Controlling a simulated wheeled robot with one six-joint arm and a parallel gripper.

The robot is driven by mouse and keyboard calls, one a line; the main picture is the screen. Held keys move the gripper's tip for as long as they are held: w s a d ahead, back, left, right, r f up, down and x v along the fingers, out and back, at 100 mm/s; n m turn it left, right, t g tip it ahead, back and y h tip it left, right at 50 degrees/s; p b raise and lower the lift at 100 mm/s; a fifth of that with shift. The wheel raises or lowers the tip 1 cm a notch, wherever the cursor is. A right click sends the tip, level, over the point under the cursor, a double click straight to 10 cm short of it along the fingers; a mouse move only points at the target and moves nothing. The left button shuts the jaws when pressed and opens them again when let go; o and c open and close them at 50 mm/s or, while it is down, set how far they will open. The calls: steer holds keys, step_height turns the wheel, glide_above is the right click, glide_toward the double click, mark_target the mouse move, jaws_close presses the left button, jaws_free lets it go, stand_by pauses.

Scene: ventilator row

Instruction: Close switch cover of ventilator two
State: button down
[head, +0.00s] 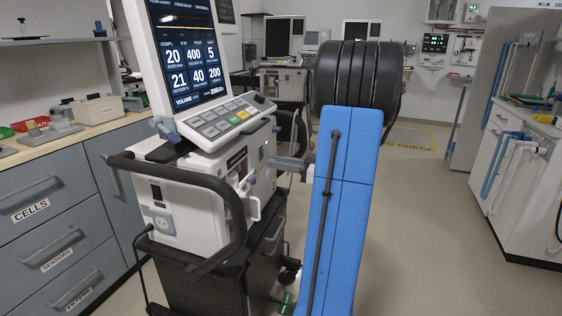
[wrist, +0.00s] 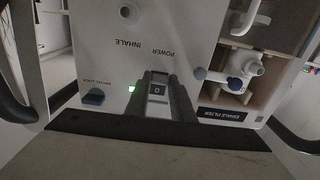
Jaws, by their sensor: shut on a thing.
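The ventilator (head: 195,195) stands left of centre in the head view, its screen lit. I cannot read a unit number on it. My gripper (head: 287,163) is at its right-hand side.
A black handle rail (head: 222,225) curves round the ventilator's front. Drawers (head: 45,215) line the left. Open floor (head: 440,240) lies to the right, before a white cabinet (head: 520,190).

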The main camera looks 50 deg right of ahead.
steer(key=shift+w+a+f+t, duration=0.1)
steer(key=shift+w+f+t, duration=0.15)
steer(key=shift+t, duration=0.15)
steer(key=shift+y, duration=0.3)
steer(key=c, duration=1.5)
jaws_free()
steer(key=v, duration=1.7)
steer(key=shift+s+f, duration=0.15)
steer(key=shift+f, duration=0.05)
